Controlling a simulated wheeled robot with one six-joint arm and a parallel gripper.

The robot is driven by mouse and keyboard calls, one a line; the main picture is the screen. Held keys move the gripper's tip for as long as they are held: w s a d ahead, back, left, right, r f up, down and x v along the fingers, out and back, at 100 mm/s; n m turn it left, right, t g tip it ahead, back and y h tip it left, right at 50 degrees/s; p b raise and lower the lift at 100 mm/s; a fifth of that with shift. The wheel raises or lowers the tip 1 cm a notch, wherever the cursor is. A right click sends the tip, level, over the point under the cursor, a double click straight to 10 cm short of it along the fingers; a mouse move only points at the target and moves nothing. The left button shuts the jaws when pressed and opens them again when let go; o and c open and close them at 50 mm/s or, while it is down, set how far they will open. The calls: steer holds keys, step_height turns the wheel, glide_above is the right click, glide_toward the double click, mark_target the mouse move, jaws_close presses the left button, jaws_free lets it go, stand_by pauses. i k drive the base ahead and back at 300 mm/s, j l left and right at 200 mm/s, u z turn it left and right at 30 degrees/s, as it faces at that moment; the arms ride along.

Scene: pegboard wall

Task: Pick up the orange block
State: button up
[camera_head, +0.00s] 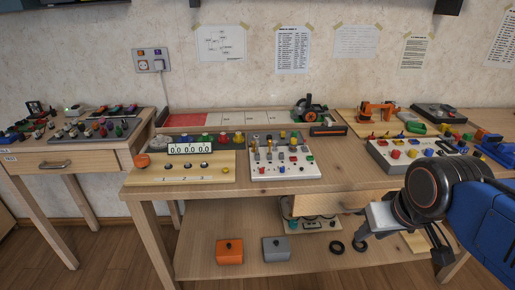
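The orange block (229,251) sits on the lower shelf of the workbench, left of its middle. It has a small dark knob on top. A grey block (276,249) of similar shape stands just to its right, apart from it. My gripper (384,222) is at the lower right, in front of the bench, well to the right of the orange block and apart from it. Its fingers are partly hidden and seen edge-on, so I cannot tell whether they are open or shut.
The workbench top (300,188) overhangs the lower shelf (200,262). Two black rings (337,247) lie on the shelf right of the grey block. A bench leg (158,240) stands left of the orange block. Control panels (285,157) cover much of the top. A side table (75,158) stands left.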

mark_target(480, 133)
steer(key=l+z, duration=0.1)
steer(key=z, duration=1.25)
